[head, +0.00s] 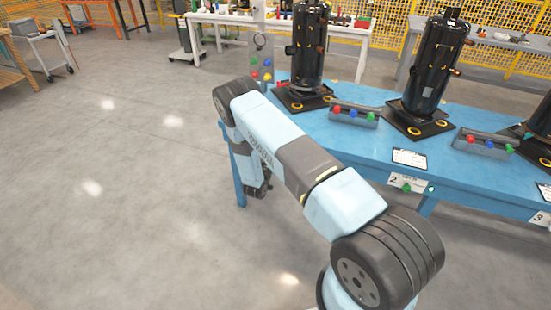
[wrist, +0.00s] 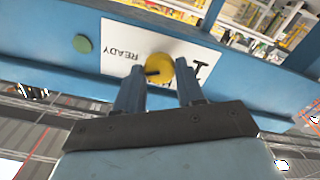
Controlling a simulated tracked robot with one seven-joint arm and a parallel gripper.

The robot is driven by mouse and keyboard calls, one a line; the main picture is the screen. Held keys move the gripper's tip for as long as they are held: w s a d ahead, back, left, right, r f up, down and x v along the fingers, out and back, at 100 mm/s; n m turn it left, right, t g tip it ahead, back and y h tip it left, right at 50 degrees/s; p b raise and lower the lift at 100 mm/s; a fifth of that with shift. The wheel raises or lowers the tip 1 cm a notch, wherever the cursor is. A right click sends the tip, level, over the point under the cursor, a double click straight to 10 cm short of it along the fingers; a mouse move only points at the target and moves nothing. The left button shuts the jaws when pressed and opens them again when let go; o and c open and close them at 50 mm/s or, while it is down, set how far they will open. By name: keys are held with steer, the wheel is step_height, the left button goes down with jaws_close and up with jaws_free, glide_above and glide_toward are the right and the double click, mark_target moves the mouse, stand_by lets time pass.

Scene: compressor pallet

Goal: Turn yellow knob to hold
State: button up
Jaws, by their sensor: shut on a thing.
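The yellow knob (wrist: 159,68) is on a white label plate (wrist: 115,46) on the blue table edge in the wrist view. The plate reads READY, upside down, left of the knob, with a large 1 to the right. A dark mark on the knob points left, towards READY. My gripper (wrist: 158,78) is shut on the knob, one finger on each side. In the head view my gripper (head: 259,188) is low by the table's left end, partly behind my arm; the knob is hidden there.
A round green knob (wrist: 82,43) is left of the plate. The blue table (head: 350,143) bears black compressors (head: 309,45) and trays of coloured parts (head: 354,115). A panel with coloured balls (head: 262,72) stands behind my arm.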

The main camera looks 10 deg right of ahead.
steer(key=n, duration=1.2)
steer(key=shift+a+f+n, duration=0.2)
steer(key=shift+n, duration=0.1)
stand_by(0.4)
steer(key=o, duration=0.8)
steer(key=shift+f, duration=0.1)
steer(key=shift+c, duration=0.2)
steer(key=shift+o, duration=1.3)
steer(key=shift+d, duration=0.1)
steer(key=v, duration=1.3)
steer(key=shift+s+a, duration=0.25)
steer(key=shift+a, duration=0.05)
